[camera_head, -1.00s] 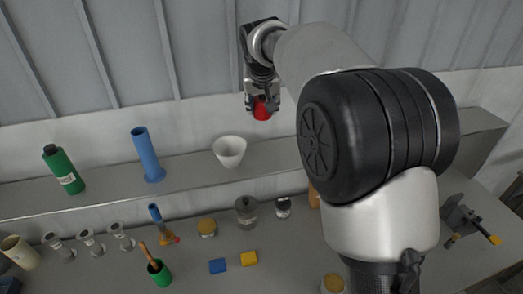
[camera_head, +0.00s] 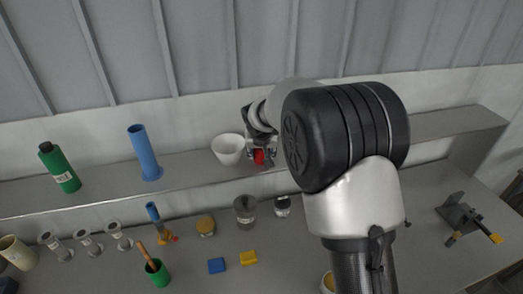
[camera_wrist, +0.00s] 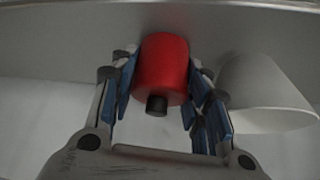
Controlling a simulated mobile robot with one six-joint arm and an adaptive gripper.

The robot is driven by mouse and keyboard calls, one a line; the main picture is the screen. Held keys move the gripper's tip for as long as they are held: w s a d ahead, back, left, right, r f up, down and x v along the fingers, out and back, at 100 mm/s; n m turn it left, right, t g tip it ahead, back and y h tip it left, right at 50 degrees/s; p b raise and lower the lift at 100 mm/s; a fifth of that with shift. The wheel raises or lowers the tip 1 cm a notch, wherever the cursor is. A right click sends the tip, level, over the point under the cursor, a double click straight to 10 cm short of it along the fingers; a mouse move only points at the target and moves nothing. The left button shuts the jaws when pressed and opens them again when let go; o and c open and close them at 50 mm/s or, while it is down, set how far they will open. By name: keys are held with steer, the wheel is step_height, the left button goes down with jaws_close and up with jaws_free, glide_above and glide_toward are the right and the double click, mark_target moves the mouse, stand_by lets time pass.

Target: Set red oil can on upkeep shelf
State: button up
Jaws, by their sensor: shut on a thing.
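The red oil can (camera_wrist: 163,68) is between the blue-padded fingers of my gripper (camera_wrist: 160,95) in the wrist view, with its dark cap toward the camera. In the head view a small red part of the can (camera_head: 260,157) shows below my gripper (camera_head: 262,150). My gripper is shut on it. The shelf (camera_head: 100,184) is a long grey ledge along the wall. The can is at the shelf, just right of the white bowl. I cannot tell whether its base touches the shelf.
The white bowl (camera_head: 228,148) stands close beside my gripper, and also shows in the wrist view (camera_wrist: 262,95). A blue cylinder (camera_head: 146,153) and a green bottle (camera_head: 60,168) stand farther left on the shelf. Jars, sponges and a green cup (camera_head: 158,272) are on the bench below.

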steer(key=shift+f, duration=0.1)
steer(key=o, duration=0.8)
